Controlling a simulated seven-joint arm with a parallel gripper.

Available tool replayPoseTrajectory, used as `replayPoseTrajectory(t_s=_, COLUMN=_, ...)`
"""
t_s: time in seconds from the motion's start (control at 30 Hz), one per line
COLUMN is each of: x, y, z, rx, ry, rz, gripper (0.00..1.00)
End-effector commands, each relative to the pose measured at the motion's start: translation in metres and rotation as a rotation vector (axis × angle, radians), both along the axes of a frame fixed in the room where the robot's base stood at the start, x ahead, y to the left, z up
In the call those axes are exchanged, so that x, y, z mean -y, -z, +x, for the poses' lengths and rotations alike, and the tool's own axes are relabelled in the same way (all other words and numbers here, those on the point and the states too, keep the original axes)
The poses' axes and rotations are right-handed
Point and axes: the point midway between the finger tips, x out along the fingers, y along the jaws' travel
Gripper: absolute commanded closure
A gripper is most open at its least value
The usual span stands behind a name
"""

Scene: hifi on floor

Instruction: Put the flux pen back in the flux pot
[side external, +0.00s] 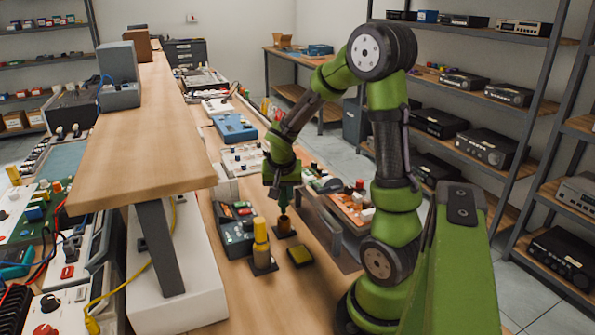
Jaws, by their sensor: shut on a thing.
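My gripper (283,187) points down over the front bench and is shut on a slim dark green pen (284,202), seemingly the flux pen. A small brown pot (284,224) on a dark square base is directly below it, seemingly the flux pot. The pen's lower end meets the pot's mouth in this view; I cannot tell whether it is inside or just above or in front. The pen looks about upright. My fingers are small and partly merge with the pen.
A yellow-topped holder (261,240) on a dark base stands just left and nearer. A yellow sponge pad (300,256) lies in front of the pot. A dark instrument (235,230) is to the left. A raised wooden shelf (150,140) runs along the left; grey panels (322,218) stand right.

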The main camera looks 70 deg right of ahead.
Motion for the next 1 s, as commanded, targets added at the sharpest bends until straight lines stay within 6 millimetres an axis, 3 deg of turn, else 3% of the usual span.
replayPoseTrajectory(t_s=0.43, x=0.000, y=0.033, z=0.000, rx=-0.002, ry=-0.001, rz=0.001, gripper=0.98)
replayPoseTrajectory(t_s=0.93, x=0.000, y=0.040, z=0.000, rx=0.000, ry=0.001, rz=0.000, gripper=0.98)
replayPoseTrajectory(t_s=0.97, x=0.000, y=0.040, z=0.000, rx=0.000, ry=0.001, rz=0.000, gripper=0.72)
replayPoseTrajectory(t_s=1.0, x=0.000, y=0.040, z=0.000, rx=0.000, ry=0.001, rz=0.000, gripper=0.66)
